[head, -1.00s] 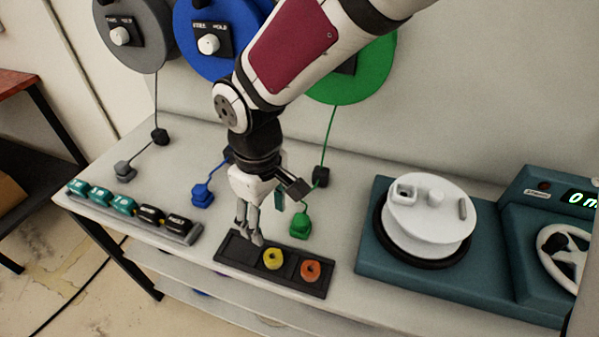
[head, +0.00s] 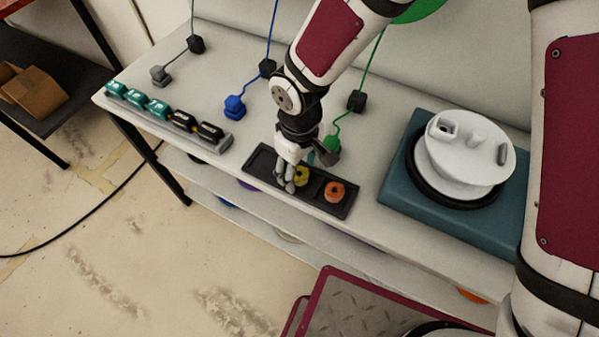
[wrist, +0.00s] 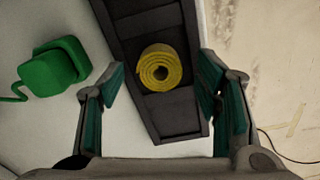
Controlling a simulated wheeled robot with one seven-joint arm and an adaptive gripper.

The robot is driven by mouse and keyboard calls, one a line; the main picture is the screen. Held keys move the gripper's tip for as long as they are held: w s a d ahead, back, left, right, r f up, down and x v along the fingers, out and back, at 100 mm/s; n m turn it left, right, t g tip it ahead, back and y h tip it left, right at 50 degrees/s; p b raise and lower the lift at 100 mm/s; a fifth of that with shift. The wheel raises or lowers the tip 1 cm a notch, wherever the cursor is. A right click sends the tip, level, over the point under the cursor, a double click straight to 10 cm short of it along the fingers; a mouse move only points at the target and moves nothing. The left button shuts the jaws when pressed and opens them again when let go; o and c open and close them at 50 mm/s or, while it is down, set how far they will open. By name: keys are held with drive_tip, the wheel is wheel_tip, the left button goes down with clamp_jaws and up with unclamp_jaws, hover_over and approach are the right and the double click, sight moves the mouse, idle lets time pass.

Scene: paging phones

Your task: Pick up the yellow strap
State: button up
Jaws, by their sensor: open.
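The yellow strap (wrist: 160,68) is a rolled coil in a compartment of a dark tray (wrist: 148,22). In the head view the yellow strap (head: 302,177) is partly hidden behind my gripper (head: 288,183). The dark tray (head: 262,165) lies along the front of the table, and an orange roll (head: 335,191) sits in its right compartment. In the wrist view my gripper (wrist: 160,92) is open, with one finger on each side of the tray and the strap between them, a little ahead of the fingertips. Nothing is in its grasp.
A green plug (wrist: 55,66) on a cord lies close beside the tray. A teal base (head: 450,215) with a white drum stands to the right. A rack of labelled blocks (head: 160,110) is at the left. The table's front edge runs just beyond the tray.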

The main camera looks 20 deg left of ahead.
sight(301, 176)
drive_tip(key=shift+f, duration=0.1)
drive_tip(key=c, duration=0.9)
drive_tip(key=shift+r, duration=0.9)
drive_tip(key=shift+s+d+r, duration=0.15)
drive_tip(key=shift+d+r, duration=0.05)
drive_tip(key=shift+r, duration=0.3)
drive_tip(key=shift+s+d+r, duration=0.1)
drive_tip(key=shift+d+r, duration=0.05)
drive_tip(key=shift+r, duration=0.3)
drive_tip(key=s+d+p, duration=0.1)
drive_tip(key=s+d, duration=0.2)
drive_tip(key=d, duration=0.1)
drive_tip(key=s+d+r+p, duration=0.1)
drive_tip(key=s+d, duration=0.2)
drive_tip(key=d, duration=0.1)
drive_tip(key=s+d+p, duration=0.2)
drive_tip(key=s+d, duration=0.1)
drive_tip(key=d, duration=0.1)
drive_tip(key=shift+s+r, duration=0.15)
drive_tip(key=shift+r, duration=0.05)
